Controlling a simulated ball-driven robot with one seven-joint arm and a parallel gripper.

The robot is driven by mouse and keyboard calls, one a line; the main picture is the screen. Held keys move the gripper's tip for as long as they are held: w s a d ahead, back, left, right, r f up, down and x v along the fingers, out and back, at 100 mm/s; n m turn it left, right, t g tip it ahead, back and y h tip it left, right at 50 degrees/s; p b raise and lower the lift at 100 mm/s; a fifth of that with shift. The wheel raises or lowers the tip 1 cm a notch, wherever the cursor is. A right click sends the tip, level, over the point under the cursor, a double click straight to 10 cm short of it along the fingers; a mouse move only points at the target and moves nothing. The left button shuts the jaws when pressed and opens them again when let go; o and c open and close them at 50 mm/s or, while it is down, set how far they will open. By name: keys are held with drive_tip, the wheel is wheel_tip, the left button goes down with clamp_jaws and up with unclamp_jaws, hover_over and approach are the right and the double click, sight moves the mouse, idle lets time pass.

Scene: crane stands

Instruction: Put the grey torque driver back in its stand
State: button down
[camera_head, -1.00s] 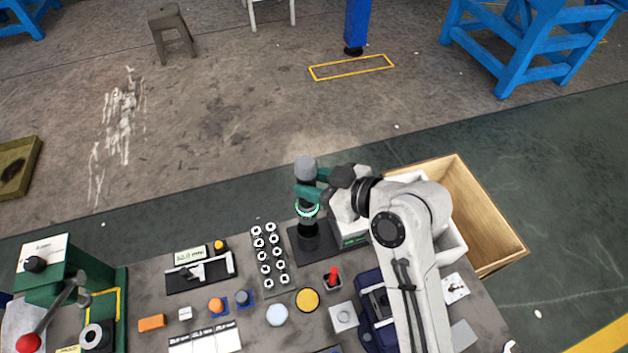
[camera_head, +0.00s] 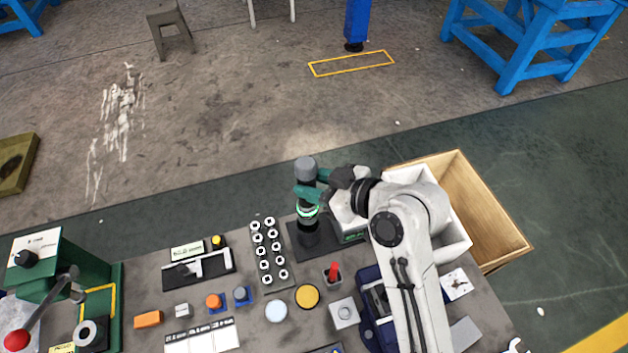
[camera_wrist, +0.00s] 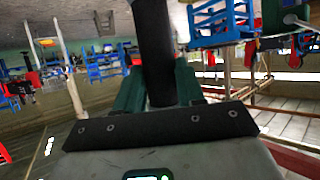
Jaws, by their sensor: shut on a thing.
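The grey torque driver (camera_head: 305,170) is upright, its round grey top showing above the green fingers of my gripper (camera_head: 308,190). My gripper is shut on it. In the wrist view the dark shaft of the driver (camera_wrist: 155,50) stands between the two green fingers (camera_wrist: 158,88). Below the fingers are a glowing green ring and a dark column, in line over the black stand base (camera_head: 299,245) at the bench's back edge. I cannot tell whether the driver is seated or just above the stand. Its lower end is hidden.
A rack of white-ringed sockets (camera_head: 267,250) stands left of the stand. A white bin (camera_head: 455,235) and a wooden crate (camera_head: 485,215) are on the right, behind my arm. A red-handled item (camera_head: 333,270) and yellow disc (camera_head: 307,296) lie in front.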

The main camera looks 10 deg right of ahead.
sight(314, 206)
drive_tip(key=shift+f+b, duration=2.25)
drive_tip(key=shift+f, duration=0.7)
drive_tip(key=c, duration=0.9)
unclamp_jaws()
drive_tip(key=o, duration=0.3)
drive_tip(key=shift+f, duration=0.2)
drive_tip(key=p+v, duration=0.2)
drive_tip(key=v, duration=0.3)
drive_tip(key=shift+r, duration=0.1)
drive_tip(key=b+v, duration=0.1)
drive_tip(key=v, duration=1)
